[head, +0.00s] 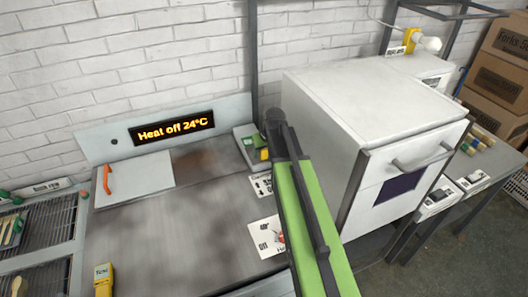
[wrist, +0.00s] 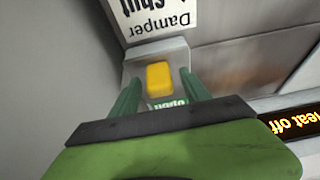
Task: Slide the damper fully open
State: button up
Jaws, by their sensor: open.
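The damper's yellow knob (wrist: 160,78) sits on a grey metal slide plate (wrist: 140,62), between my gripper's two green fingers (wrist: 159,84). The gripper is open, with a finger on either side of the knob; I cannot tell whether either touches it. A green "Open" label (wrist: 168,103) lies on the near side of the knob, partly hidden. The white "Damper Shut" sign (wrist: 158,15) is on the other side, upside down. In the head view the knob (head: 264,154) shows just left of my arm, on the plate's front part. The fingers cannot be made out there.
A large white cabinet (head: 350,110) with a handle stands close right of my arm. The display (head: 175,127) reads "Heat off 24°C". A white plate with an orange handle (head: 107,180) lies at left. A heat sign (head: 265,238) is in front. The middle worktop is clear.

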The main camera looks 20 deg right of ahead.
jog(key=p+v, duration=1.5)
jog(key=v, duration=0.2)
jog(key=shift+p, duration=0.35)
jog(key=shift+s+r, duration=0.1)
jog(key=s+a+f+b, duration=0.2)
jog(key=a+f+b, duration=0.3)
jog(key=f+b, duration=0.1)
jog(key=s+a+f+n+g+b, duration=0.1)
jog(key=s+a+f+b, duration=0.1)
jog(key=a+f+b, duration=0.4)
jog(key=s+a+f+g+b, duration=0.1)
jog(key=s+a+f+b, duration=0.1)
jog(key=a+f+b, duration=0.3)
jog(key=shift+s+a+f+n+b, duration=0.1)
jog(key=shift+a+f+n+b, duration=0.1)
jog(key=shift+f+b, duration=0.55)
jog(key=shift+s+a+f+n+b, duration=0.1)
jog(key=shift+a+f+n+b, duration=0.2)
jog(key=shift+f, duration=0.75)
jog(key=s, duration=0.1)
jog(key=s+m+g, duration=0.1)
jog(key=s, duration=0.1)
jog(key=s+g+p, duration=0.1)
jog(key=shift+s+d+r+m, duration=0.3)
jog(key=shift+s+d, duration=0.1)
jog(key=shift+s, duration=0.1)
